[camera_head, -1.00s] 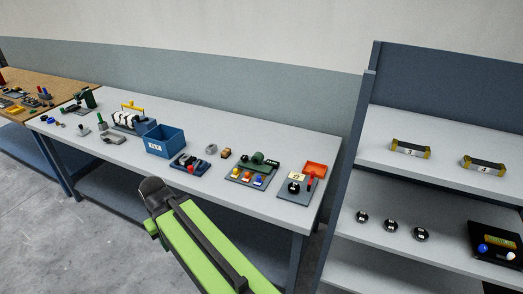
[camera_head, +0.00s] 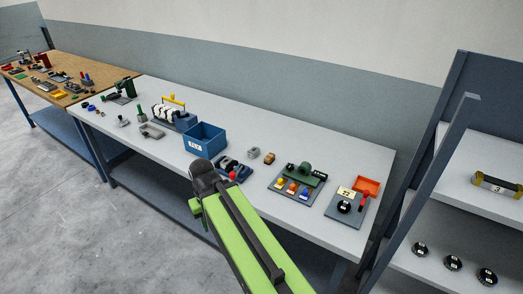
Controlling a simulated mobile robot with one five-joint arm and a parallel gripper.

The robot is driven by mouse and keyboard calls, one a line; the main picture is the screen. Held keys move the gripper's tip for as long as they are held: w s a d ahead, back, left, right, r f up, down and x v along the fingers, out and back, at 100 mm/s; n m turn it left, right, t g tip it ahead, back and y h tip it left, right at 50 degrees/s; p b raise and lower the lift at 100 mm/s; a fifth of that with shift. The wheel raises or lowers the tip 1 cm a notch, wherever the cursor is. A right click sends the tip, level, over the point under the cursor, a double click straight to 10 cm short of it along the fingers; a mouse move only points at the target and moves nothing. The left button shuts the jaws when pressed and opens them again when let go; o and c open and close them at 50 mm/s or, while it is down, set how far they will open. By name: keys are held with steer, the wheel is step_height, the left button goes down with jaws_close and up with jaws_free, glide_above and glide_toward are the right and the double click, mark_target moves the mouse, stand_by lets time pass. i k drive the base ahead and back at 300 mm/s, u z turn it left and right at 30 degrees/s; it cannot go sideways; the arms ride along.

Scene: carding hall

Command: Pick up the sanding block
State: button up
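A small tan-brown block (camera_head: 269,158) lies on the grey workbench (camera_head: 330,145), right of the blue bin. It may be the sanding block, but it is too small to be sure. A small grey piece (camera_head: 254,152) lies just left of it. My gripper (camera_head: 203,172) is the dark end of my green arm, in front of the bench's front edge as seen here, left of and nearer than the tan block. Its fingers cannot be made out, and nothing is visibly held.
A blue bin (camera_head: 205,139) stands behind my gripper. A dark tray with coloured parts (camera_head: 232,170) is partly hidden by my arm. A green device on a board (camera_head: 300,178) and a panel with a red lever (camera_head: 346,206) stand to the right. Shelving (camera_head: 480,210) is far right.

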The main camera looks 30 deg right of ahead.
mark_target(270, 158)
steer(key=i, duration=1.25)
